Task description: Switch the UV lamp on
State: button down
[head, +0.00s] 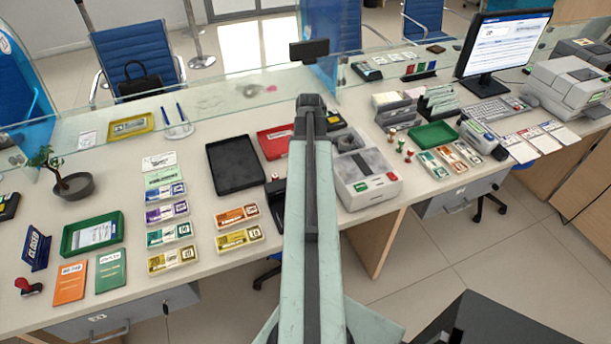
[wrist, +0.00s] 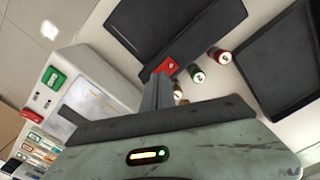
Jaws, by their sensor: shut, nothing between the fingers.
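The UV lamp appears to be the black box (wrist: 145,27) at the top of the wrist view, with a dark panel. A red switch (wrist: 165,68) sits at its lower corner. In the head view, the black piece (head: 275,195) just left of my arm looks like the same lamp; my arm hides most of it. My gripper (wrist: 160,78) is shut and empty. In the wrist view its fingertips show right by the red switch, but I cannot tell whether they touch it. The head view does not show the fingers clearly. I cannot tell whether the lamp is lit.
Small red and green cylinders (wrist: 220,55) stand right of my fingers. A black tray (head: 235,164) lies left of my arm, with a red tray (head: 274,142) behind it. A grey machine (head: 366,180) stands close on the right. A glass screen (head: 240,93) runs along the counter.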

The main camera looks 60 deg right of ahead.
jog(key=shift+f+b, duration=0.4)
jog(key=shift+f, duration=0.1)
jog(key=shift+r, duration=0.1)
notch_tip(320, 180, up, 7)
jog(key=p, duration=0.7)
